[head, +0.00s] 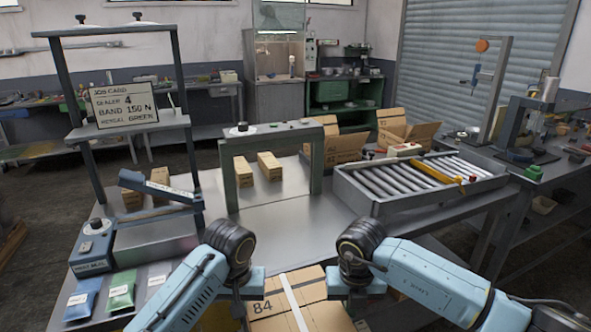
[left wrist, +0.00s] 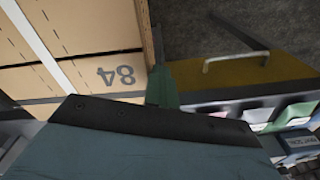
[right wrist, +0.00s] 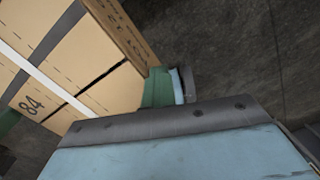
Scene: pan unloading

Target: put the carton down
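The carton (head: 268,316) is a brown cardboard box marked 84, with a white strap over its top. It shows at the bottom middle of the head view, between my two grippers. My left gripper (head: 252,281) is at its left side and my right gripper (head: 345,284) at its right side. In the left wrist view the green fingertips (left wrist: 163,84) are together against the carton's side (left wrist: 85,75). In the right wrist view the green fingertips (right wrist: 158,88) are likewise together at the carton's side (right wrist: 85,55). The carton's underside is hidden.
The grey table (head: 275,222) has bare room beyond the carton, under a green arch (head: 229,180). Two small boxes (head: 244,172) stand behind the arch. A roller conveyor (head: 405,190) is at right. A sealer (head: 95,247) and colored packets (head: 120,290) are at left.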

